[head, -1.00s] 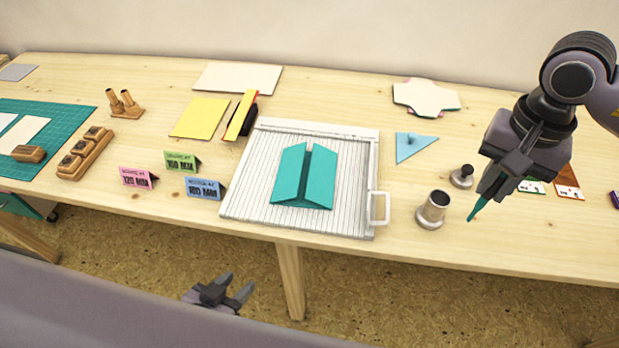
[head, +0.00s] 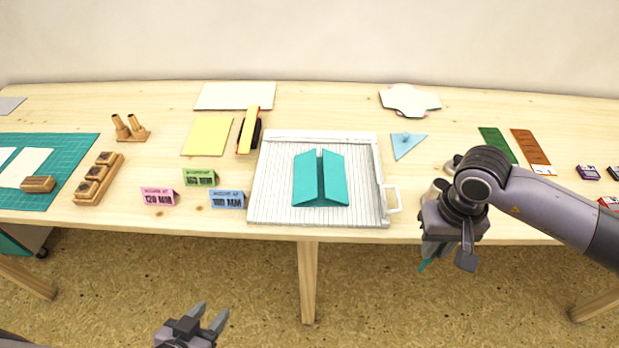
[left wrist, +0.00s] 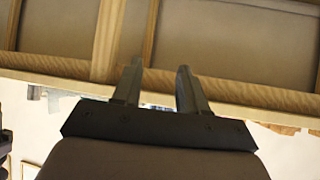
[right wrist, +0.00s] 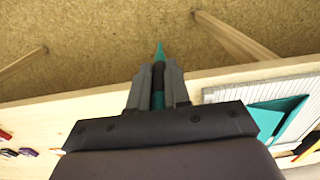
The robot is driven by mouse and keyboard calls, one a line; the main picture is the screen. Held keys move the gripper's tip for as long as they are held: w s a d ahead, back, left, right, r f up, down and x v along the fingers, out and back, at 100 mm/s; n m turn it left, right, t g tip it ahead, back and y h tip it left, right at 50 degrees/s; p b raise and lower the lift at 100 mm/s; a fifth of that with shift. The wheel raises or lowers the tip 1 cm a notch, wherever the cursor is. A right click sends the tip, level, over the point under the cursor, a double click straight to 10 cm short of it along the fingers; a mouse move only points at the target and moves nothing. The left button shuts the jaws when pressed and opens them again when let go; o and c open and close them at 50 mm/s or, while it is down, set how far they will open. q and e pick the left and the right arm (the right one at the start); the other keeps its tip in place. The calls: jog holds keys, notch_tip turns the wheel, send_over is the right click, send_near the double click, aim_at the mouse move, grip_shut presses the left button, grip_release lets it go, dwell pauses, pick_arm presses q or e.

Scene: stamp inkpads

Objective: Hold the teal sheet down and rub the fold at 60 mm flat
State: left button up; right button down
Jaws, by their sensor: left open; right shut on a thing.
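The teal sheet (head: 306,180) lies on the white ribbed scoring board (head: 270,205), with two flaps folded up and a narrow gap between their edges. It also shows in part in the right wrist view (right wrist: 290,122). My right gripper (right wrist: 159,75) is shut on a teal pointed tool (right wrist: 159,50), held tip outward. In the head view that tool's tip (head: 425,265) shows below the table's front edge, right of the board. My left gripper (head: 212,318) is open and empty, low in front of the table and left of the board. Neither gripper touches the sheet.
Label cards (head: 160,197) stand left of the board. A blue triangle (head: 407,144) lies right of it, and the board's white handle (head: 393,199) juts right. A metal cup, partly hidden behind my right arm, stands near the front edge. A yellow sheet (head: 207,137) lies behind left.

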jog(key=shift+s+d+f+p, duration=0.15)
jog(key=shift+s+f, duration=0.15)
jog(key=shift+f, duration=0.25)
jog(key=shift+s+f+p, duration=0.1)
jog(key=shift+s+f, duration=0.15)
jog(key=shift+f, duration=0.3)
jog(key=shift+s+d+f+p, duration=0.15)
jog(key=shift+s+f, duration=0.15)
jog(key=shift+f, duration=0.25)
